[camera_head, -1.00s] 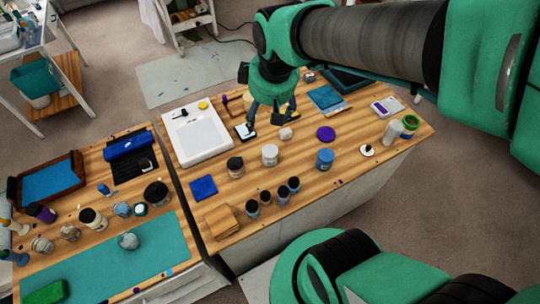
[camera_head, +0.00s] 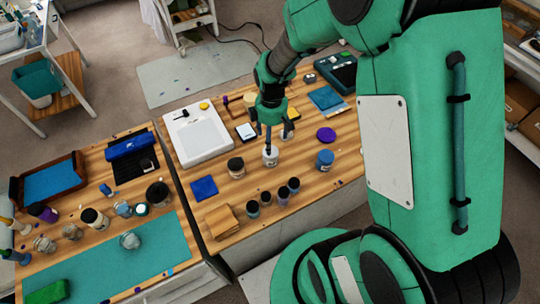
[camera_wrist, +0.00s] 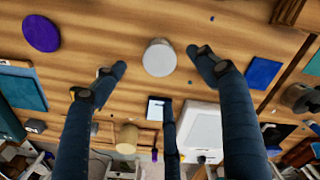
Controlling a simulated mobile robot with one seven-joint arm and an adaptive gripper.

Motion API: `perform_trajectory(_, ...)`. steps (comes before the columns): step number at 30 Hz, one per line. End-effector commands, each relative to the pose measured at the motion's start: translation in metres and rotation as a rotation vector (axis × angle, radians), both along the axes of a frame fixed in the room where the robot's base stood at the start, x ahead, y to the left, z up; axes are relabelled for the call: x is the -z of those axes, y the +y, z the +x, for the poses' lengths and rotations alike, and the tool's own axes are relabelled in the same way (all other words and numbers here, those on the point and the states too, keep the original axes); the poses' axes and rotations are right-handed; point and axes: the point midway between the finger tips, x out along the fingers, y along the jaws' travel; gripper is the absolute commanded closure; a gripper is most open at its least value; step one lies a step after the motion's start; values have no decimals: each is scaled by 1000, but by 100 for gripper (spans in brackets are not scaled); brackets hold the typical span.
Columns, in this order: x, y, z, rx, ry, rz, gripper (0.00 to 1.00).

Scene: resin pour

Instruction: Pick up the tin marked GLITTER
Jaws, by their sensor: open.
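A pale grey-white tin (camera_head: 270,156) stands upright on the wooden table in the head view. Its round lid (camera_wrist: 160,58) shows from above in the wrist view. I cannot read GLITTER on it or on any other container. My gripper (camera_head: 276,143) is right at this tin, pointing down, and partly covers it. In the wrist view my gripper (camera_wrist: 157,66) is open, its fingers spread around the lid with gaps on both sides. I cannot tell how far above the table the fingertips are.
A blue tin (camera_head: 325,160) stands to the right and a dark-lidded jar (camera_head: 236,167) to the left. Several small dark-topped bottles (camera_head: 281,196) stand in front. A purple disc (camera_head: 326,134) and a white tray (camera_head: 198,136) lie nearby. My arm hides the table's right end.

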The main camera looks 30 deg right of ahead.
Motion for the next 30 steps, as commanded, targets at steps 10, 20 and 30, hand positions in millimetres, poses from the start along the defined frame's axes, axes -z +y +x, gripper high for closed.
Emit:
perform_trajectory(10,5,0,0,1,1,1,28)
perform_trajectory(20,47,0,-1,1,2,0,28)
perform_trajectory(30,84,0,0,2,0,0,28)
